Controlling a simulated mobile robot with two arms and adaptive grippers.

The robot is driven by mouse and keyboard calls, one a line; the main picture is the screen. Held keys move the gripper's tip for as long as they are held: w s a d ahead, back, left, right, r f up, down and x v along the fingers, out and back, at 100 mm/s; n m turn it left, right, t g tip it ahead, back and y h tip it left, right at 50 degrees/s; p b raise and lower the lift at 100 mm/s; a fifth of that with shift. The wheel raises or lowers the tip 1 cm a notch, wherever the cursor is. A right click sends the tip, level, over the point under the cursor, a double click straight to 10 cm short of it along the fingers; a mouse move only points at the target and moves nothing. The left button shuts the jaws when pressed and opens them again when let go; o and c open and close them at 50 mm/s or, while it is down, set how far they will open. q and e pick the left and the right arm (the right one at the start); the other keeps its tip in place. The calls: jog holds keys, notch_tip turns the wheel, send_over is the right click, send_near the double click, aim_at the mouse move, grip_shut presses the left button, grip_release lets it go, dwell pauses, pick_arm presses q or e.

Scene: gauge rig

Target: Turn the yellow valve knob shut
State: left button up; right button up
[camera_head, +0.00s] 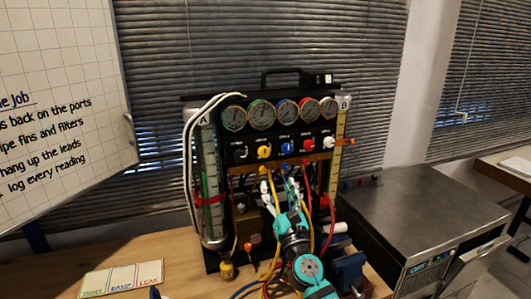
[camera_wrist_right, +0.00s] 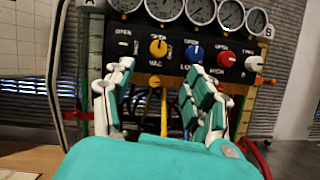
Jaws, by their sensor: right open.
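The yellow valve knob (camera_head: 264,152) sits on the dark panel of the gauge rig, second from the left in a row of knobs below the round gauges. In the right wrist view the yellow knob (camera_wrist_right: 158,47) shows above and beyond the gap between my fingers. The label VAC is under it. I cannot tell the knob's exact turn. My right gripper (camera_head: 281,192) is open and empty in front of the rig, below the knob row and apart from it. Its two spread fingers (camera_wrist_right: 155,98) also show in the wrist view.
A blue knob (camera_head: 286,148), a red knob (camera_head: 308,144) and a white knob (camera_head: 328,142) sit right of the yellow one. Coloured hoses (camera_head: 331,215) hang below the panel. A blue vise (camera_head: 350,271) stands at the bench's right. A card (camera_head: 122,279) lies at left.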

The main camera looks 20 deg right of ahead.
aim_at(265, 154)
jog(key=b+x, duration=0.1)
jog(key=x, duration=1.1)
jog(key=shift+w+a+b, duration=0.2)
jog(key=shift+w+b, duration=0.15)
jog(key=shift+w, duration=0.1)
grip_shut()
